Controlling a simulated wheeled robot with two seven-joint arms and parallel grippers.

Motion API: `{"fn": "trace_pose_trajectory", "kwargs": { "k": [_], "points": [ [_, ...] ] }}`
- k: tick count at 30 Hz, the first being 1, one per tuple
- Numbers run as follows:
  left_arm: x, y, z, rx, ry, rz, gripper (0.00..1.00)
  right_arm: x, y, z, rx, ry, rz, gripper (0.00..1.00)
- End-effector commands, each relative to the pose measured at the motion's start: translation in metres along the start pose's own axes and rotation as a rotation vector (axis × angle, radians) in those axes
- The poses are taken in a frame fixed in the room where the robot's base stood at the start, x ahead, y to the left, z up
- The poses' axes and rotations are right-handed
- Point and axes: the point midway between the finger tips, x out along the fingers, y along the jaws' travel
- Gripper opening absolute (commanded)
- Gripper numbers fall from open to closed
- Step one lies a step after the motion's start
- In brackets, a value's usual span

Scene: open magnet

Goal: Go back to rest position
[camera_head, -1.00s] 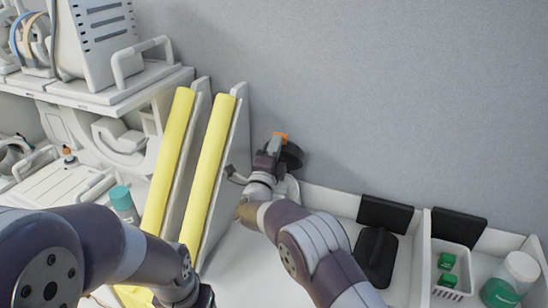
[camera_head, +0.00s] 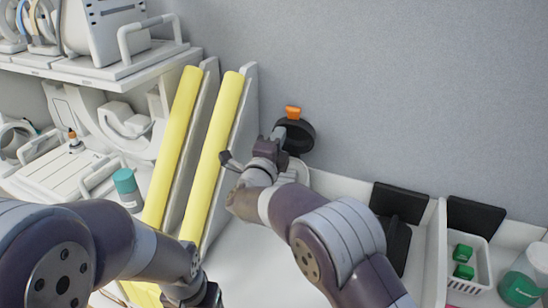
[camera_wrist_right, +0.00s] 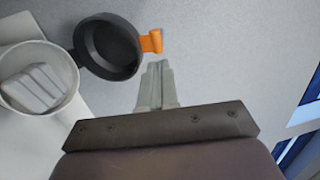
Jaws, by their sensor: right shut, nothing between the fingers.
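My right gripper (camera_head: 276,136) is near the wall, beside a black round open container with an orange tab (camera_head: 298,132). In the right wrist view its two pale fingers (camera_wrist_right: 157,72) are together with nothing between them. The black container (camera_wrist_right: 105,45) stands left of the fingertips, apart from them in that picture, and its orange tab (camera_wrist_right: 151,41) points right. My left arm comes in at the lower left. Its gripper (camera_head: 208,296) is dark and partly cut off by the bottom edge, so its fingers cannot be made out.
Two tall yellow-edged panels (camera_head: 216,150) lean between my arms. A white shelf with equipment (camera_head: 100,75) and a teal-capped jar (camera_head: 127,188) are at left. A white basket with green boxes (camera_head: 466,262) sits right. A white round cup (camera_wrist_right: 38,78) shows in the wrist view.

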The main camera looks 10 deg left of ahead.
Motion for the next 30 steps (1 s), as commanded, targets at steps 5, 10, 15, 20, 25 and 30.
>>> {"fn": "trace_pose_trajectory", "kwargs": {
  "k": [5, 10, 15, 20, 25, 30],
  "points": [
    [0.021, 0.0, 0.002, 0.0, 0.001, 0.0, 0.68, -0.035, 0.002, 0.001, 0.002, -0.001, -0.001, 0.0],
    [0.022, 0.0, 0.002, 0.0, 0.001, 0.0, 0.68, -0.047, 0.013, 0.018, -0.105, -0.09, 0.056, 0.0],
    [0.021, 0.0, 0.002, 0.0, 0.001, 0.0, 0.68, -0.116, 0.118, 0.047, -0.7, -0.686, 0.323, 0.0],
    [0.021, 0.0, 0.002, 0.0, 0.001, 0.0, 0.68, -0.205, 0.188, -0.074, -1.193, -1.205, 0.614, 0.0],
    [0.021, 0.0, 0.002, 0.0, 0.001, 0.0, 0.68, -0.289, 0.197, -0.213, -1.391, -1.522, 0.888, 0.0],
    [0.021, 0.0, 0.002, 0.0, 0.001, 0.0, 0.68, -0.329, 0.181, -0.3, -1.376, -1.51, 1.059, 0.0]
  ]
}}
